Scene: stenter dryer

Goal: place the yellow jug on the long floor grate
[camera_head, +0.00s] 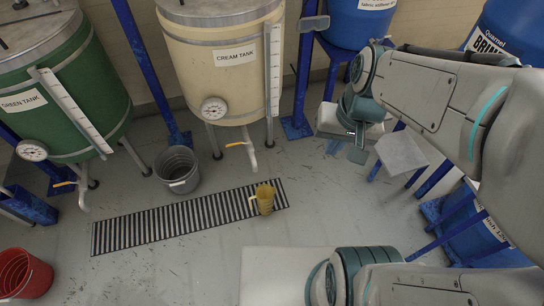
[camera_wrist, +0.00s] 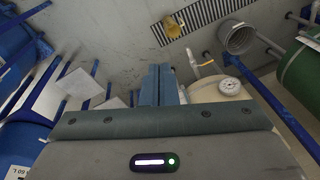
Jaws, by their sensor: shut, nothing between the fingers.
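The yellow jug (camera_head: 265,198) stands upright on the long floor grate (camera_head: 150,223), near the grate's right end. In the wrist view the jug (camera_wrist: 174,28) also shows at the top, on the grate (camera_wrist: 205,14). My gripper (camera_wrist: 160,82) is shut and empty, its two blue fingers together. It is up in the air, well apart from the jug. In the head view my gripper is at the right of the cream tank, small and partly hidden by my wrist.
A grey bucket (camera_head: 177,170) stands behind the grate, and a red bucket (camera_head: 24,276) is at lower left. The cream tank (camera_head: 222,75) and green tank (camera_head: 50,90) stand on legs behind. Blue barrels and blue stands fill the right. Floor around the grate is mostly clear.

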